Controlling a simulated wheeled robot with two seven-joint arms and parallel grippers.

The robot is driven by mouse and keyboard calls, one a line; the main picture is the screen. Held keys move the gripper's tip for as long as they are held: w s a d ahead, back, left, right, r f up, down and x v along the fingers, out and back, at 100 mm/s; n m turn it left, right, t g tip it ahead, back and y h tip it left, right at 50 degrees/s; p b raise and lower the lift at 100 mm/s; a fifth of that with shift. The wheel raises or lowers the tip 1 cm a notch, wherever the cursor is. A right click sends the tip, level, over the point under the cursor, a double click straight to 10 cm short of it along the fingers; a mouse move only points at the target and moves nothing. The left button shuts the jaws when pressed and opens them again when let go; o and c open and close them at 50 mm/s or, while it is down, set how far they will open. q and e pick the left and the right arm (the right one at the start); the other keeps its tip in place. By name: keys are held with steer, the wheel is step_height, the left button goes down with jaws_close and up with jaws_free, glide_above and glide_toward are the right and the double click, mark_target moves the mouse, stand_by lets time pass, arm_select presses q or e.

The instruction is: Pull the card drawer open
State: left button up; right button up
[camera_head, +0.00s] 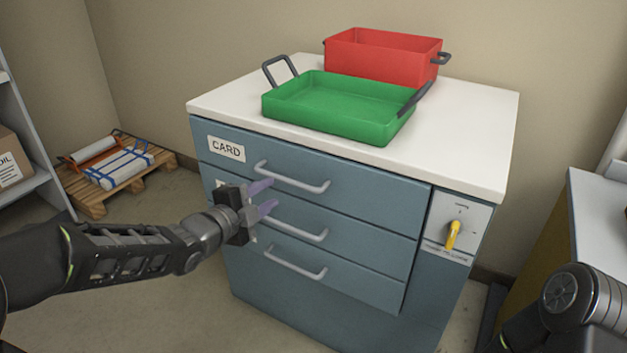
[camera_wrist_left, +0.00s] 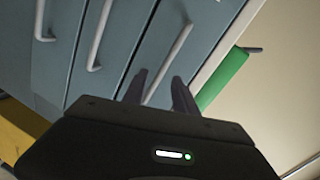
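The card drawer (camera_head: 350,186) is the top drawer of a blue cabinet, with a white CARD label (camera_head: 226,148) at its left. It looks shut, its front in line with the drawers below. Its grey bar handle (camera_head: 292,180) also shows in the left wrist view (camera_wrist_left: 172,58). My left gripper (camera_head: 267,196) is open, its purple-grey fingers apart and pointing at the left part of this handle. In the left wrist view the handle's lower end passes between the fingertips; I cannot tell whether they touch it. My right gripper is out of view; only part of my right arm shows.
Two more drawers with bar handles (camera_head: 293,228) (camera_head: 295,266) lie below. A green tray (camera_head: 335,108) and a red bin (camera_head: 383,58) stand on the white top (camera_head: 470,122). A yellow switch (camera_head: 452,235) is at the cabinet's right. A pallet (camera_head: 118,188) lies at the left.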

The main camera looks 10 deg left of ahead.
mark_target(289, 179)
arm_select(q)
steer(key=m, duration=0.3)
steer(key=shift+w+d+r+h, duration=0.1)
steer(key=shift+d+r+h, duration=0.2)
steer(key=shift+d, duration=0.1)
steer(key=shift+b+x, duration=0.65)
steer(key=shift+x, duration=3.3)
jaws_close()
